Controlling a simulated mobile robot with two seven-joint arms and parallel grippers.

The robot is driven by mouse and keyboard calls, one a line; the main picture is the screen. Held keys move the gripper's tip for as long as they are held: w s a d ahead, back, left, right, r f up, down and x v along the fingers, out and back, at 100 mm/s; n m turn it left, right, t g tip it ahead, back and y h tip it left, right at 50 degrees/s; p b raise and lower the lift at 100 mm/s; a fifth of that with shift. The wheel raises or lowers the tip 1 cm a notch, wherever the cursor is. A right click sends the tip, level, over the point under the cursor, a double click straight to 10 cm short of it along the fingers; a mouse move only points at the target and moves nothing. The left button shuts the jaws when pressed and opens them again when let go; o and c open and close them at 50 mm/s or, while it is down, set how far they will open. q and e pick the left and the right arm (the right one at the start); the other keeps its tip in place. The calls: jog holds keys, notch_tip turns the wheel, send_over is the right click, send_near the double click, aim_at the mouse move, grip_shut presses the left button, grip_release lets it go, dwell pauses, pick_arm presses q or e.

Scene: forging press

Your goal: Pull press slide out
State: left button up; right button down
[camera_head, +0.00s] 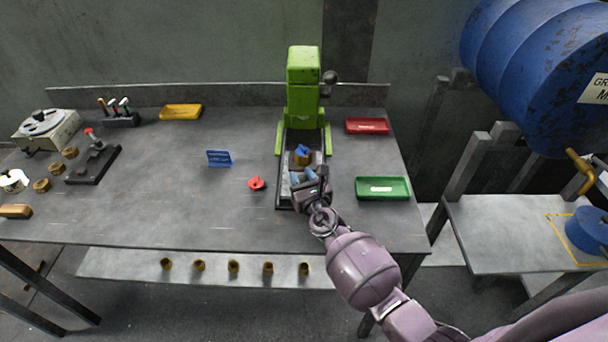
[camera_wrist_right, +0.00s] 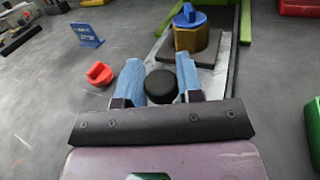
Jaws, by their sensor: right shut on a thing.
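The green press (camera_head: 302,92) stands at the back of the table, with a dark-edged track running from it to the front. The press slide is a light grey plate (camera_wrist_right: 218,80) in this track. It carries a dark square block (camera_wrist_right: 190,50) with a brass cylinder (camera_wrist_right: 197,38) topped by a blue piece (camera_wrist_right: 188,16). My right gripper (camera_head: 303,176) is at the slide's front end. In the wrist view its blue fingers stand on either side of a round black knob (camera_wrist_right: 160,87), shut on it. My left gripper is not in view.
A red knobbed piece (camera_head: 256,183) and a blue sign (camera_head: 219,158) are left of the track. A red tray (camera_head: 367,126) and a green tray (camera_head: 382,188) are to its right. The table front between the track and the left-hand items is clear.

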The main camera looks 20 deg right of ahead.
jog(key=shift+s+a, duration=0.2)
jog(key=shift+s, duration=0.5)
jog(key=shift+w, duration=0.1)
jog(key=c, duration=0.8)
grip_release()
jog(key=shift+c, duration=0.2)
jog(key=s, duration=0.3)
jog(key=s+d, duration=0.1)
jog(key=s, duration=0.6)
jog(key=shift+s+d+p, duration=0.15)
jog(key=shift+s+p, duration=0.2)
jog(key=shift+s, duration=0.05)
